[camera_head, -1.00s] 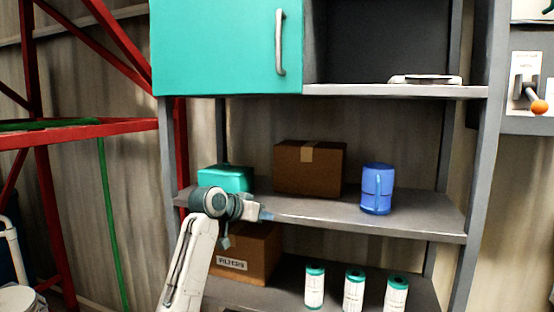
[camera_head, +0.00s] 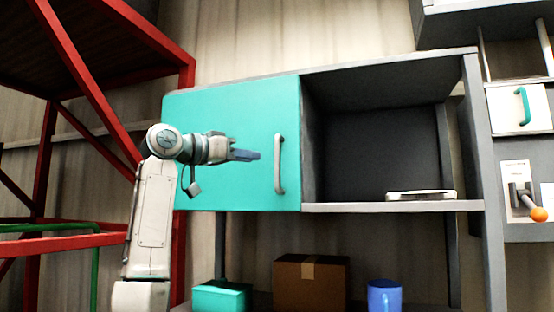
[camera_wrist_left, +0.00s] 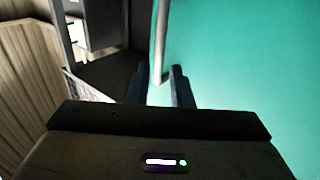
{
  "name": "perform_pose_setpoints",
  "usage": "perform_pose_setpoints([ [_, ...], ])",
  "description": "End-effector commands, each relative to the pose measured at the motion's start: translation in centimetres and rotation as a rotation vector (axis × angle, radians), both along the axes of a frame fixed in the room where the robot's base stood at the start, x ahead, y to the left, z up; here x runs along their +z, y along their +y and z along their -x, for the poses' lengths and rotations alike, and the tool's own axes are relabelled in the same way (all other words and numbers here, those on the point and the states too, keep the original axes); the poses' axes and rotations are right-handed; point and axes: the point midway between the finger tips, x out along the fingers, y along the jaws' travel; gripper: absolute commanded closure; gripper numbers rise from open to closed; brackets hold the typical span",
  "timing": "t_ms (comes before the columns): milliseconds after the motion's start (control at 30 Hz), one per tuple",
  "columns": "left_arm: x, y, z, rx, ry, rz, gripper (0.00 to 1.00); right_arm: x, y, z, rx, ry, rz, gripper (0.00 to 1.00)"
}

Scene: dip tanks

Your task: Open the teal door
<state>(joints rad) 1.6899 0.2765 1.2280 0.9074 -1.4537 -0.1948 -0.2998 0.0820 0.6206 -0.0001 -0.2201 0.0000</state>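The teal door (camera_head: 225,120) is shut on the left half of the upper cabinet. Its grey vertical bar handle (camera_head: 279,165) is near the door's right edge. My left gripper (camera_head: 257,155) is in front of the door, a little left of the handle, with its fingers pointing right. In the left wrist view the gripper's two dark fingers (camera_wrist_left: 160,86) are apart and empty. The handle (camera_wrist_left: 160,40) lies ahead, in line with the gap between them, and the teal door (camera_wrist_left: 250,70) fills the right side. My right gripper is not in view.
The open compartment (camera_head: 375,140) right of the door holds a flat white item (camera_head: 420,195). Below are a teal box (camera_head: 222,297), a cardboard box (camera_head: 311,283) and a blue mug (camera_head: 384,296). A red frame (camera_head: 186,75) stands left. A lever with an orange knob (camera_head: 538,214) is at right.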

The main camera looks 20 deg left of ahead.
Motion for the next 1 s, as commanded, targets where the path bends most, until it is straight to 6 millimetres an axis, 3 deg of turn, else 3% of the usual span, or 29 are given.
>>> perform_pose_setpoints([
  [100,0.5,-1.5,-1.9,-0.003,0.003,0.001,0.8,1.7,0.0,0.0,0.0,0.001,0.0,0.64],
  [433,0.3,-4.7,-6.4,-0.002,0.003,0.001,0.8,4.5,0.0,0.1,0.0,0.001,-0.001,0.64],
  [867,0.0,-5.4,-7.5,0.001,0.0,0.0,0.8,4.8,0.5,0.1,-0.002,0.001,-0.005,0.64],
  [1000,0.0,-5.4,-7.5,0.001,0.0,0.0,1.0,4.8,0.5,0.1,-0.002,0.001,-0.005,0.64],
])
